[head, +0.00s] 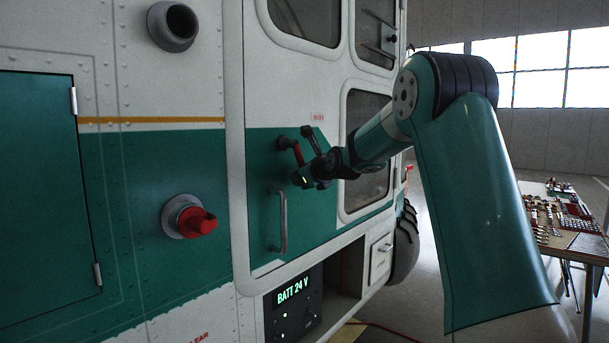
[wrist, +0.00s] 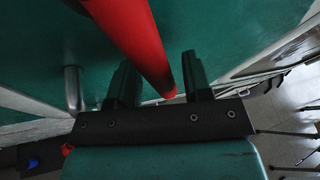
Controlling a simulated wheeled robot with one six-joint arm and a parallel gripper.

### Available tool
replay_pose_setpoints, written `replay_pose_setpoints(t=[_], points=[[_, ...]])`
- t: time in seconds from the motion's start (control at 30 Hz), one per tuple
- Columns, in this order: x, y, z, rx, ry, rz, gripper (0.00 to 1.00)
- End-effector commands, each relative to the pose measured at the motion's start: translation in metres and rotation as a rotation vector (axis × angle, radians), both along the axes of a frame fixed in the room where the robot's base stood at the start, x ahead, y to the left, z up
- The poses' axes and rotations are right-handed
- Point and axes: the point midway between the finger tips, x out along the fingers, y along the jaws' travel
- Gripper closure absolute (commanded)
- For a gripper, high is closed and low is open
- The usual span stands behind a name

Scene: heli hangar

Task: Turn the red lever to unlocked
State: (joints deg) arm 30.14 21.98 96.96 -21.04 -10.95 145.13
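The red lever (head: 298,155) is on the green side door of the helicopter, hanging down and slightly right from a dark pivot. In the wrist view the red lever (wrist: 142,40) runs from the top edge down to between my fingers. My gripper (head: 305,158) is at the lever from the right. In the wrist view my gripper (wrist: 158,65) is open, one dark finger on each side of the lever's end, with gaps visible on both sides. I cannot read any locked or unlocked marking.
A grey grab handle (head: 280,220) is just below the lever. A red knob (head: 196,222) sticks out at left, and a dark round port (head: 173,26) is above it. A BATT 24 V panel (head: 293,300) is below. A cluttered table (head: 590,246) stands at right.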

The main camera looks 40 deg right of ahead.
Motion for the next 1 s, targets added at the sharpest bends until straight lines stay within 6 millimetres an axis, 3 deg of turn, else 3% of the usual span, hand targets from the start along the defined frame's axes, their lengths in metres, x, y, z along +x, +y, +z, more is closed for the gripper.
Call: replay_pose_setpoints(t=[0.37, 0.47, 0.8, 1.0], points=[[-0.011, 0.001, 0.002, -0.004, -0.003, -0.002, 0.55], [-0.028, 0.003, 0.005, -0.004, -0.004, -0.002, 0.55], [-0.111, 0.015, 0.029, -0.005, -0.004, -0.005, 0.55], [-0.147, 0.021, 0.041, -0.003, -0.004, -0.004, 0.55]])
